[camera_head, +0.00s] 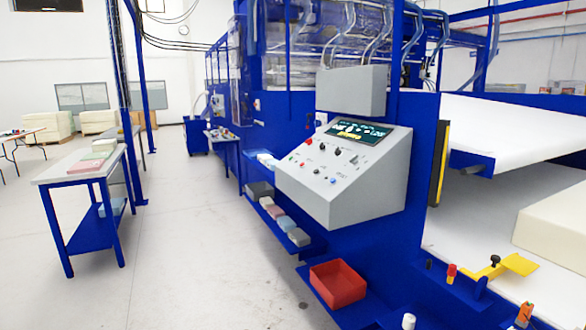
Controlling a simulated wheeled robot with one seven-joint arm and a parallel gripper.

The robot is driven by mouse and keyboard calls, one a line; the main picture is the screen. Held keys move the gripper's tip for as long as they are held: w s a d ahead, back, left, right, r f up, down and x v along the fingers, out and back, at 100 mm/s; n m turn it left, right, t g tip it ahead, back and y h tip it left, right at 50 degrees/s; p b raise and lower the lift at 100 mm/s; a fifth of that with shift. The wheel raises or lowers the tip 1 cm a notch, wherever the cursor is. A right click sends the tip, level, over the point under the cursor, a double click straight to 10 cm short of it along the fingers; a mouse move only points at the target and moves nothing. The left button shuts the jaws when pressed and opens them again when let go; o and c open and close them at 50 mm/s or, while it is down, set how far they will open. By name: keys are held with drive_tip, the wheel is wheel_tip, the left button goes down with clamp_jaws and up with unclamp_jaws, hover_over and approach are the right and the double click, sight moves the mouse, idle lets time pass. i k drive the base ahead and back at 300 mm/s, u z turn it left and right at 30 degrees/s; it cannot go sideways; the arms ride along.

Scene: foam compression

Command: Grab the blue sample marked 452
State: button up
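I cannot make out any marking 452 at this distance. Several small foam blocks lie on the blue shelf (249,198) under the control panel: a dark grey one (260,190), a pinkish one (273,212), a blue-grey one (284,224) and a pale grey one (299,237). A pale blue piece (268,160) lies on a higher ledge. Another blue block (113,206) lies on the lower shelf of the table at left. I cannot tell which is the sample. My gripper is not in view.
The grey-topped table (62,172) at left bears flat pink and green foam sheets (98,153). A sloped control panel (345,170) juts from the blue machine. A red bin (338,284) sits low in front. Open floor (190,250) lies between table and machine.

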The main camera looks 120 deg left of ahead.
sight(270, 164)
drive_tip(key=z, duration=0.05)
drive_tip(key=k, duration=2.15)
drive_tip(key=u, duration=3.4)
drive_tip(key=i, duration=1.65)
